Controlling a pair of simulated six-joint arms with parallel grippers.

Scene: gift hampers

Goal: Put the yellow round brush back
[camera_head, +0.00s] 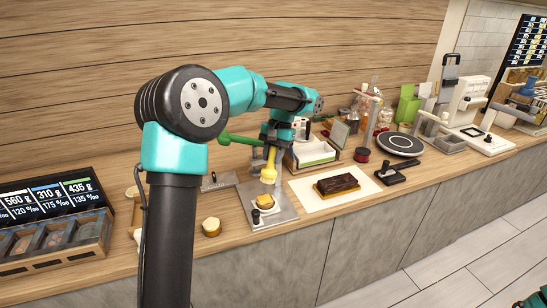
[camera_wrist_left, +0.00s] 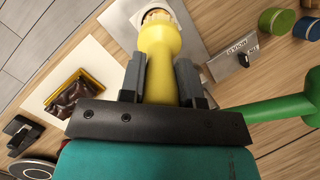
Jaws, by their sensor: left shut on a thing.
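The yellow round brush (camera_head: 269,169) hangs upright from my left gripper (camera_head: 270,148), with its lower end over the steel plate (camera_head: 284,215) on the counter.
A green handle (camera_head: 238,139) sticks out left of the gripper. A black disc (camera_head: 400,145) lies further right.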

